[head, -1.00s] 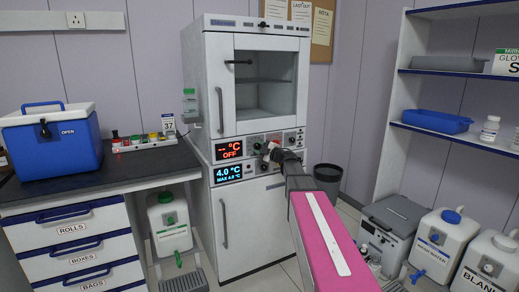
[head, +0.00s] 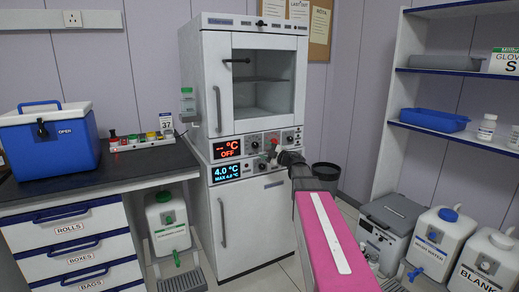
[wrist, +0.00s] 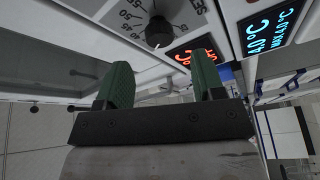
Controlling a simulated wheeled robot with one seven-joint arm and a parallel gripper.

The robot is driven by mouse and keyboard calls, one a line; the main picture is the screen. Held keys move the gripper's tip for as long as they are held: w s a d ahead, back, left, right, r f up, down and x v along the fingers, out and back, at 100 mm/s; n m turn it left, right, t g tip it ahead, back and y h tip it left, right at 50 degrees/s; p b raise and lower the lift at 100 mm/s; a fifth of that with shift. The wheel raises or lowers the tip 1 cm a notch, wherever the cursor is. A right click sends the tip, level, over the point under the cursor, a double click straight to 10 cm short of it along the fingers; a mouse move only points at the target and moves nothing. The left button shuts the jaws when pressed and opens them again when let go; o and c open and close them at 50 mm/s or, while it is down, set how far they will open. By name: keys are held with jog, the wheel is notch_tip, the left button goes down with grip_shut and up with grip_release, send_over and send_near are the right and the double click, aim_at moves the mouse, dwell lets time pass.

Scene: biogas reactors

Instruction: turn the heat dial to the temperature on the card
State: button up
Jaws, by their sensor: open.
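The heat dial (wrist: 158,32) is a dark round knob on a pale panel with a printed number scale, seen in the wrist view. It sits beside the red display (head: 227,149), which reads "-- °C OFF". My gripper (wrist: 161,62) has two green fingers, spread apart and empty. The dial shows beyond and between the fingertips, apart from them. In the head view my gripper (head: 274,157) is at the cabinet's control panel and hides part of it. The card (head: 166,126) reading 37 stands at the back right of the bench.
The cabinet (head: 262,238) has a glass upper door with a handle. A blue display (head: 227,172) reads 4.0 °C. White jugs (head: 434,238) and a grey box (head: 392,215) are at right. A blue cooler (head: 48,145) is on the bench.

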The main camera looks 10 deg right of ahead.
jog(key=v, duration=0.5)
jog(key=shift+s, duration=0.15)
jog(key=shift+f, duration=0.1)
jog(key=s+d+f+m+g+h, duration=0.2)
jog(key=s+f+m+h, duration=0.2)
jog(key=f+m+h, duration=0.45)
jog(key=s+d+f+m+g+h, duration=0.15)
jog(key=s+f+m+h, duration=0.25)
jog(key=f+m+h, duration=0.5)
jog(key=s+a+f+m+g+y, duration=0.1)
jog(key=s+a+f+g, duration=0.4)
jog(key=s, duration=0.5)
jog(key=s+a+f+m+g+y, duration=0.2)
jog(key=s+a+f+g+y, duration=0.2)
jog(key=s+f, duration=0.4)
jog(key=s+a+g, duration=0.1)
jog(key=s+g, duration=0.1)
jog(key=shift+s+a+f, duration=0.3)
jog(key=shift+s+a, duration=0.05)
jog(key=shift+s, duration=0.05)
